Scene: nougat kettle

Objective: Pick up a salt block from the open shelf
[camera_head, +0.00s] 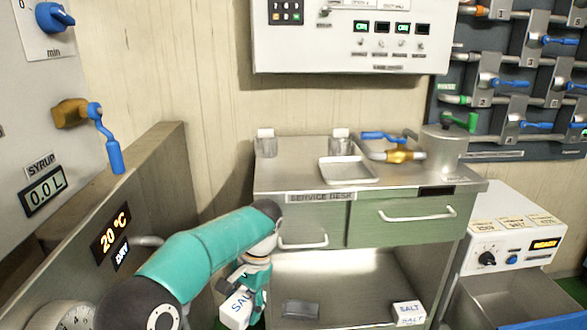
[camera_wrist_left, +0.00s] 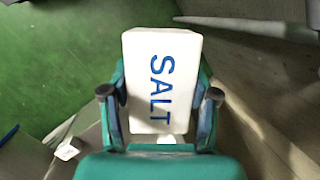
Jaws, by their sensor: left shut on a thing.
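A white salt block (camera_wrist_left: 160,75) with blue "SALT" lettering is between the two fingers of my left gripper (camera_wrist_left: 161,100) in the left wrist view. The gripper is shut on it. In the head view my left gripper (camera_head: 252,280) holds the salt block (camera_head: 235,309) at the left front of the open shelf, and the block is partly hidden by the fingers. Another salt block (camera_head: 409,312) sits on the right part of the open shelf (camera_head: 350,275) under the service desk. My right gripper is not in view.
A dark flat item (camera_head: 300,309) lies on the shelf. Above are green drawers with handles (camera_head: 417,214) and the desk top with a metal tray (camera_head: 348,170) and jars. A metal panel (camera_head: 150,210) stands left; a white machine (camera_head: 515,235) stands right.

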